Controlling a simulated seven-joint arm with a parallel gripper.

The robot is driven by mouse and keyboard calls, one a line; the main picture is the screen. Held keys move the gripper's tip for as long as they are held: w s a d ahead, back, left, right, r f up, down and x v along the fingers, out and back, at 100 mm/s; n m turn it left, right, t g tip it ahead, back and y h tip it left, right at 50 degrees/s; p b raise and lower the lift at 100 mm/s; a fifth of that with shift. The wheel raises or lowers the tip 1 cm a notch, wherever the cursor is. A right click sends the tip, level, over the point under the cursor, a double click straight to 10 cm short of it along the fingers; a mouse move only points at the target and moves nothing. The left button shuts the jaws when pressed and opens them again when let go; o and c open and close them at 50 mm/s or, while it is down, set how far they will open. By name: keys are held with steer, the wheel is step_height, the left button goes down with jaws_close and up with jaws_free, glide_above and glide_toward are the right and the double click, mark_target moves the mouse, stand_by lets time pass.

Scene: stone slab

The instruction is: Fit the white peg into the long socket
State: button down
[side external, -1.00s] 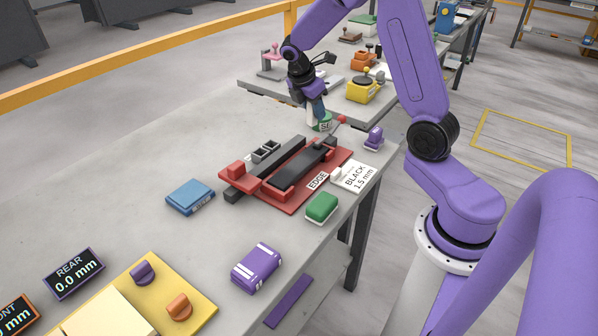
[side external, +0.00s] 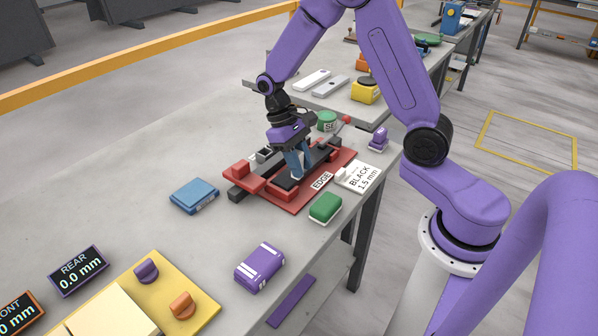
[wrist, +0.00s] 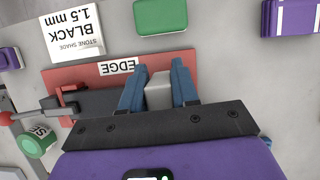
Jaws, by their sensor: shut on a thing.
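My gripper (side external: 297,174) is over the red clamp fixture (side external: 287,203) on the stone slab. In the wrist view its blue fingers (wrist: 158,74) are shut on a pale grey-white block (wrist: 159,95), apparently the white peg. In the side view the fingers mostly hide the peg. A long dark bar (side external: 284,181) lies along the fixture under the gripper. I cannot tell which opening is the long socket, nor whether the peg touches anything below it.
A green round tub (side external: 327,122) stands behind the fixture. A BLACK 1.5 mm card (side external: 359,178), a green block (side external: 325,207) and a blue box (side external: 194,196) surround it. A purple striped block (side external: 260,267) is nearer.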

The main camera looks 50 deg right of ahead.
steer(key=w+d+n+h, duration=0.1)
steer(key=d+n, duration=0.1)
steer(key=d, duration=0.1)
steer(key=w+d+r+n+h, duration=0.1)
steer(key=d+n, duration=0.2)
steer(key=w+d+r+n+t+h, duration=0.1)
steer(key=w+d+n, duration=0.1)
steer(key=d+n, duration=0.1)
steer(key=shift+d, duration=0.2)
steer(key=w+d+r+n+t, duration=0.1)
steer(key=d+r+n, duration=0.1)
steer(key=d+n, duration=0.2)
steer(key=w+d+r+n+t+h, duration=0.1)
steer(key=w+d+r+n+t, duration=0.1)
steer(key=d+n, duration=0.3)
steer(key=shift+d+n+t, duration=0.3)
steer(key=shift+d, duration=0.7)
steer(key=shift+w+f, duration=0.1)
steer(key=shift+f, duration=0.05)
